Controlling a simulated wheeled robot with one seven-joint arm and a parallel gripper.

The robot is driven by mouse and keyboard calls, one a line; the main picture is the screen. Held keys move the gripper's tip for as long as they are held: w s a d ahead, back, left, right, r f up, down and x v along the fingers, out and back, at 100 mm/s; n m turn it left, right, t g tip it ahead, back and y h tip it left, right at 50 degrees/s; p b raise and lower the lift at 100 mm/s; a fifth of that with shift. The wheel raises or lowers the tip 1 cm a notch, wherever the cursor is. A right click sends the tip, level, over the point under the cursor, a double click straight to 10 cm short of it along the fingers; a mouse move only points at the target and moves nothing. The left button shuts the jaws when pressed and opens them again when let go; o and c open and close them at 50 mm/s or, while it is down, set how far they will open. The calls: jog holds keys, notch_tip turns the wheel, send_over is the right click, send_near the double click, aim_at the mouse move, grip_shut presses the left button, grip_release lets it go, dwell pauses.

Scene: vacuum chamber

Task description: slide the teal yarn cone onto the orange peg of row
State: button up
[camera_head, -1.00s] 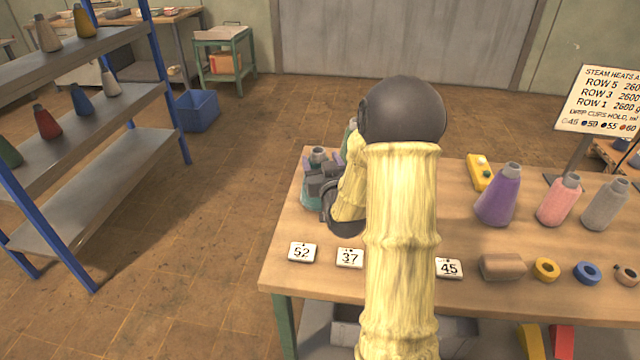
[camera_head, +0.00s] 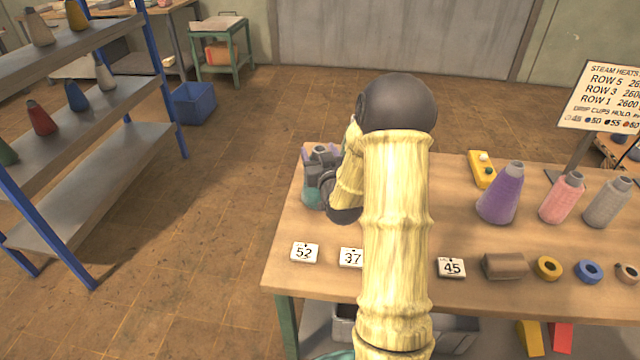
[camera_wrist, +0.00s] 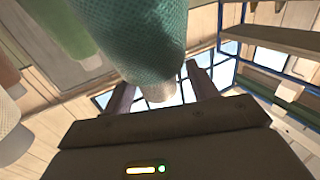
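The teal yarn cone (camera_head: 310,196) stands upright at the left end of the table, partly hidden by my gripper. In the wrist view the teal cone (camera_wrist: 150,40) fills the upper middle, with its pale grey tip pointing down in the picture. My gripper (camera_head: 321,160) is at the cone's upper part. In the wrist view its two purple fingers (camera_wrist: 162,85) stand apart, one on each side of the cone's tip, with gaps beside the tip. Contact at the fingertips cannot be made out. No orange peg is seen.
The table (camera_head: 300,275) also holds purple (camera_head: 500,195), pink (camera_head: 562,200) and grey (camera_head: 607,205) cones, number tags (camera_head: 304,253), a brown block (camera_head: 503,266), rings (camera_head: 548,268), a yellow switch box (camera_head: 482,170) and a sign (camera_head: 605,98). A blue-post shelf (camera_head: 110,175) with cones stands left.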

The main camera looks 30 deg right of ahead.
jog(key=shift+d, duration=0.15)
grip_shut()
jog(key=shift+w+r, duration=0.1)
notch_tip(320, 180, up, 10)
dwell(0.4)
jog(key=shift+w, duration=0.15)
